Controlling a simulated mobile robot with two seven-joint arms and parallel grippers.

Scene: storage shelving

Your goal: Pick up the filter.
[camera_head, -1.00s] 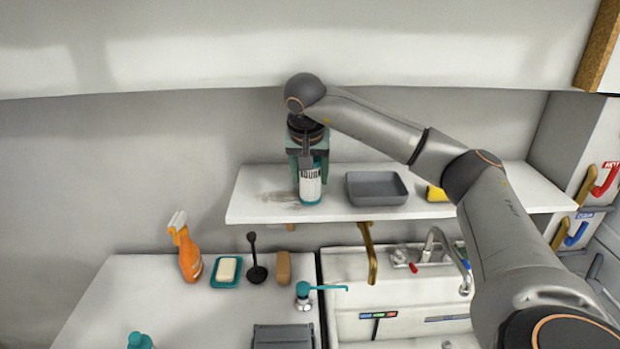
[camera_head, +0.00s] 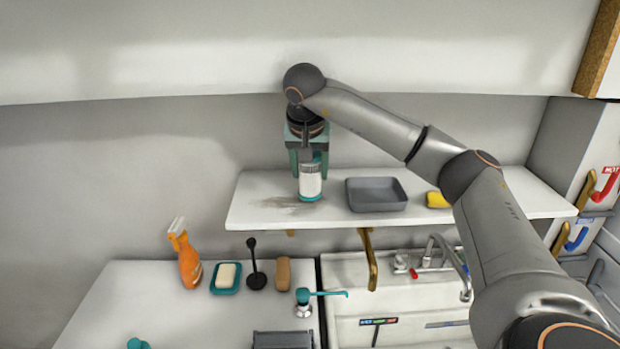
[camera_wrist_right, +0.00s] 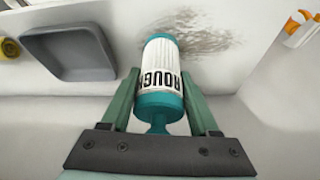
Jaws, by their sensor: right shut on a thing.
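The filter (camera_head: 311,184) is a white cylinder with teal ends, at the left part of the white wall shelf. In the right wrist view the filter (camera_wrist_right: 162,78) shows dark lettering reading "ROUGH" in part and a teal knob at its near end. My right gripper (camera_head: 309,168) comes down from above and is shut on the filter; its green fingers lie on either side of it in the wrist view. Whether the filter's base touches the shelf is hard to tell. My left gripper is not in view.
A stain marks the shelf beside the filter.

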